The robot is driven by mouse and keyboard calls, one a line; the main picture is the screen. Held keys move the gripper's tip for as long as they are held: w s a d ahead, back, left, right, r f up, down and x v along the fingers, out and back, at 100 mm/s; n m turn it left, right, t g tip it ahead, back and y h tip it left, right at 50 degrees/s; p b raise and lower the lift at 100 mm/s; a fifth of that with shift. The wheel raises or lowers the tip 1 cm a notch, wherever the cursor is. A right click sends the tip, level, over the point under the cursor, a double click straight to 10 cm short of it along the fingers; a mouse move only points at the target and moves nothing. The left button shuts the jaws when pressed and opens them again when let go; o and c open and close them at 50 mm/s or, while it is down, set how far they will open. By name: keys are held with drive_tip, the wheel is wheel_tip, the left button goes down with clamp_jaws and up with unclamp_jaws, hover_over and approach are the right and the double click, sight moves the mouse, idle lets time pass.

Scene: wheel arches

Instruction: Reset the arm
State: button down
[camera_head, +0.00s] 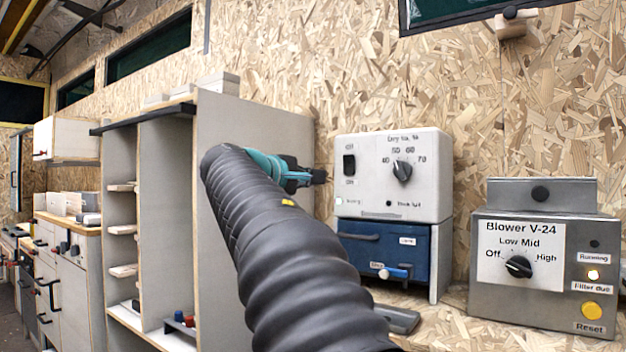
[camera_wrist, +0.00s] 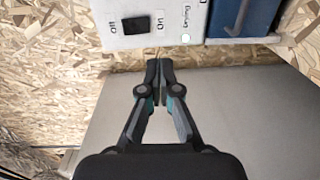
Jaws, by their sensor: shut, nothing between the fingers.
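My arm, in a black ribbed sleeve, reaches up from the bottom middle of the head view. My gripper (camera_head: 318,176) is at its far end, left of a white control box (camera_head: 430,180). In the wrist view my gripper (camera_wrist: 160,64) has its two fingertips together with nothing between them. The fingertips are below the white box (camera_wrist: 160,12) in that picture, apart from it as far as I can tell. My sleeve hides part of the tall grey shelf unit (camera_head: 255,130) and the surface behind it.
Right of the gripper are a blue drawer (camera_head: 385,250) under the white box and a grey blower box (camera_head: 545,265) with a knob and lit lamp. The shelf unit's side panel stands close on the left. A chipboard wall (camera_head: 400,70) is behind.

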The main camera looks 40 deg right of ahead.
idle(0.4)
drive_tip(key=a+f+m+y, duration=0.1)
drive_tip(key=a+f+y, duration=0.3)
drive_tip(key=f, duration=0.8)
drive_tip(key=a+f+y, duration=0.4)
drive_tip(key=f, duration=0.7)
drive_tip(key=s+a+f+m+y+p, duration=0.1)
drive_tip(key=s+a+f+y, duration=0.3)
drive_tip(key=s+a+f, duration=0.5)
drive_tip(key=s+a+f+m+y+p, duration=0.1)
drive_tip(key=s+a+f+y+p, duration=0.2)
drive_tip(key=s+a+f, duration=0.5)
drive_tip(key=s+a+y, duration=0.1)
drive_tip(key=s+a, duration=0.1)
drive_tip(key=s, duration=0.5)
drive_tip(key=shift+s+a+f+m+p, duration=0.2)
drive_tip(key=shift+f+m+p, duration=0.1)
drive_tip(key=shift+f+m, duration=0.1)
